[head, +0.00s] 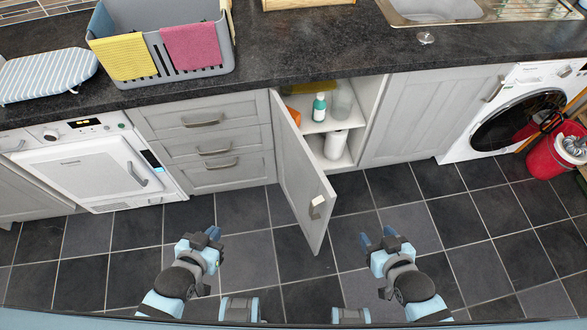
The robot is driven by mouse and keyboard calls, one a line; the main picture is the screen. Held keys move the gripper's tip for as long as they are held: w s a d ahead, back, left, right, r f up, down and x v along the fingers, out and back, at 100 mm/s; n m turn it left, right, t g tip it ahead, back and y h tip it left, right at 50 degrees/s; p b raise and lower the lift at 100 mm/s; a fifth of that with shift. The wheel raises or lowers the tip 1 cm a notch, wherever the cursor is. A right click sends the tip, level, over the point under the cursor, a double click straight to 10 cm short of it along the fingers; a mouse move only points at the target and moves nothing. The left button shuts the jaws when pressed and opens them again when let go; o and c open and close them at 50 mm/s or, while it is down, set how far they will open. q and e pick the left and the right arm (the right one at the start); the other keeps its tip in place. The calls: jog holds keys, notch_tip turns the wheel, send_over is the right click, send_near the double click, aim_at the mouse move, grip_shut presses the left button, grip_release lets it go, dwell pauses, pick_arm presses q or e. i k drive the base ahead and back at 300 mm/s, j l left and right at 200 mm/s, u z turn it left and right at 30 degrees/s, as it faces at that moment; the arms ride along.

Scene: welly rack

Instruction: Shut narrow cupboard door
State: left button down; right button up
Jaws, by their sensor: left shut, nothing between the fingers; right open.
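The narrow cupboard door (300,172) is grey and stands open, swung out into the room from its left edge. Its handle (317,208) is near the free edge, with a small pale item beside it. The cupboard interior (357,112) shows shelves with a green bottle (319,107), a clear container (341,103) and a white roll (335,144). My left gripper (212,235) is shut and empty, left of the door and apart from it. My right gripper (379,238) is open and empty, right of the door and apart from it.
Drawers (207,142) and a white dryer (95,165) are at the left. A closed cupboard (422,112), a washing machine (510,112) and a red bucket (552,158) are at the right. A grey basket (195,60) stands on the dark worktop. The tiled floor around the door is clear.

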aim_at(311, 196)
jog(key=i+j+z, duration=0.15)
jog(key=k+z, duration=0.3)
jog(key=k+l+z, duration=0.1)
jog(key=k+z, duration=0.2)
